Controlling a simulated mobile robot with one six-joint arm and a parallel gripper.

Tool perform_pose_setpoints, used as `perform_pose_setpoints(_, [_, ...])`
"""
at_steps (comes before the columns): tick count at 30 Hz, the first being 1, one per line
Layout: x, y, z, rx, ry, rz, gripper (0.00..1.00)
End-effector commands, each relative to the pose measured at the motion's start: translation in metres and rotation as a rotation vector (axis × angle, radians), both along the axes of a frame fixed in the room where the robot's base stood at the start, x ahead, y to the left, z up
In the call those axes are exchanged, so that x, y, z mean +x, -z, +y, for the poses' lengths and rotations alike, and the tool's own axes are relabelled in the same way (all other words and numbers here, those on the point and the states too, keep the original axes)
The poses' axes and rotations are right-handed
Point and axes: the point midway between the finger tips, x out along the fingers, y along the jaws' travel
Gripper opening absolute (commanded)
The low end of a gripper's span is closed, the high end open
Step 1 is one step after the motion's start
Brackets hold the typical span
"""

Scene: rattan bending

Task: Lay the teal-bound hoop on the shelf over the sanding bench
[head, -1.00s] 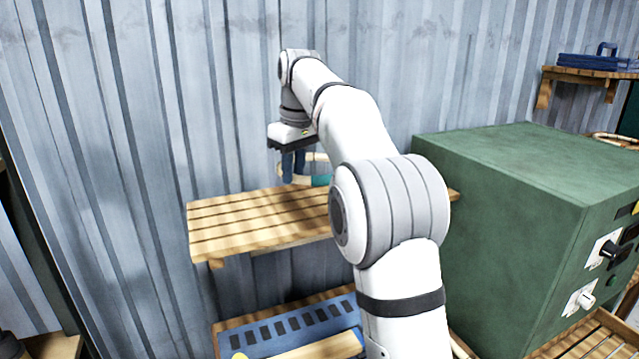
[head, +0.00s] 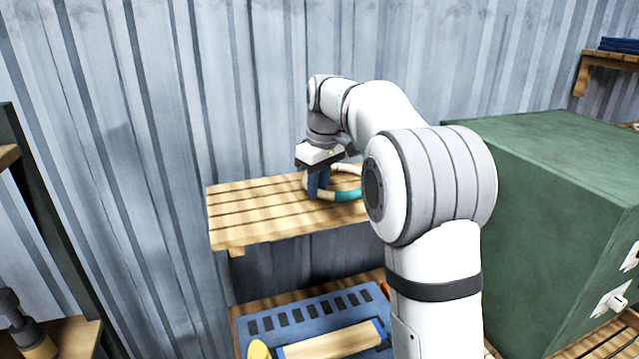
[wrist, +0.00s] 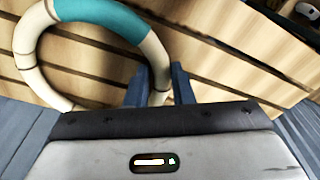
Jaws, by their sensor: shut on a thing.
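The hoop is a pale rattan ring with a teal binding (head: 348,195) on one side, and it lies flat at or just above the slatted wooden shelf (head: 240,212). I cannot tell whether it touches the slats. My gripper (head: 317,192) points down over the shelf and is shut on the hoop's left side. In the wrist view the hoop (wrist: 27,50) fills the upper left, with its teal part at the top, and the fingers (wrist: 160,88) close on its right side. My arm hides the shelf's right end.
Below the shelf is a bench with a blue slotted tool (head: 300,318) and a wooden bar (head: 332,341). A large green cabinet (head: 560,170) stands at the right. Corrugated metal wall (head: 220,80) rises behind. The shelf's left part is bare.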

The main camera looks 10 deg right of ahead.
Motion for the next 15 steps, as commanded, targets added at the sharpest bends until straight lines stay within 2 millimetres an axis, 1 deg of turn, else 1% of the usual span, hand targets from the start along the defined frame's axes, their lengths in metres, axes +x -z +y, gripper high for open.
perform_pose_setpoints(10, [0.0001,0.0048,0.001,0.0,-0.002,-0.001,0.0])
perform_pose_setpoints(11, [0.0001,0.004,0.001,0.0,-0.002,-0.001,0.24])
perform_pose_setpoints(15, [0.0,0.0038,0.0012,0.0,-0.002,0.0,0.35])
